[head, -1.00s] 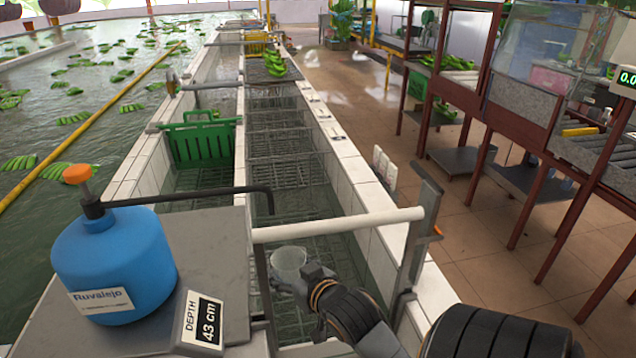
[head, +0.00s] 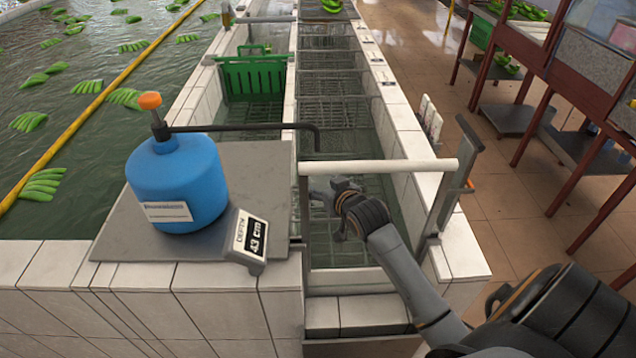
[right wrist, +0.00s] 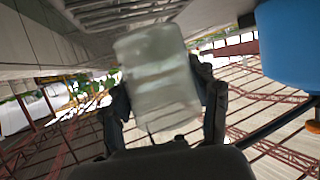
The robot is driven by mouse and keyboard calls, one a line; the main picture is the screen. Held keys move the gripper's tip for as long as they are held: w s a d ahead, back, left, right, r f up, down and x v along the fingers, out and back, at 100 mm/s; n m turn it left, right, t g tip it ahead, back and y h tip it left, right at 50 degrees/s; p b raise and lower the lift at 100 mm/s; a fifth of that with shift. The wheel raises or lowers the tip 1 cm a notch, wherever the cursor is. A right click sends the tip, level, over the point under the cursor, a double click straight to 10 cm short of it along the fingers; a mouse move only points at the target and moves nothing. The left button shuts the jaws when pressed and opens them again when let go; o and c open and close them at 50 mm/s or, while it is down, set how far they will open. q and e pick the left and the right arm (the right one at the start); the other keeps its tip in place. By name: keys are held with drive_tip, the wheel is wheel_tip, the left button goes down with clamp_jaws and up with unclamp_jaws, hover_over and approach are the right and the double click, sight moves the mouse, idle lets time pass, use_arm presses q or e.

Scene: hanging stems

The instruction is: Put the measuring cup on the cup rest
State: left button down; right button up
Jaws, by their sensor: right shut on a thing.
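My right gripper (head: 335,195) is over the water channel, close to the white rail in the head view. In the right wrist view my right gripper (right wrist: 163,105) is shut on the measuring cup (right wrist: 157,75), a pale translucent vessel between the two fingers. The cup is blurred there, and I cannot make it out clearly in the head view. I cannot pick out the cup rest for certain. My left gripper is not in view.
A dark bent pipe (head: 255,126) reaches over the channel. A white rail (head: 380,167) crosses it. A green crate (head: 252,77) sits farther back.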

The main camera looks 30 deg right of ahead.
sight(317, 177)
drive_tip(key=w, duration=0.3)
drive_tip(key=shift+d+f, duration=0.1)
drive_tip(key=shift+d, duration=0.1)
wheel_tip(317, 177, down, 3)
drive_tip(key=shift+s+r+p, duration=0.1)
drive_tip(key=shift+s+p, duration=0.05)
drive_tip(key=shift+p, duration=0.55)
drive_tip(key=shift+f, duration=0.35)
drive_tip(key=shift+f, duration=0.15)
drive_tip(key=o, duration=1)
drive_tip(key=shift+o, duration=0.2)
drive_tip(key=b+v, duration=0.1)
drive_tip(key=v, duration=1.1)
drive_tip(key=shift+r+b, duration=0.25)
drive_tip(key=shift+b, duration=0.1)
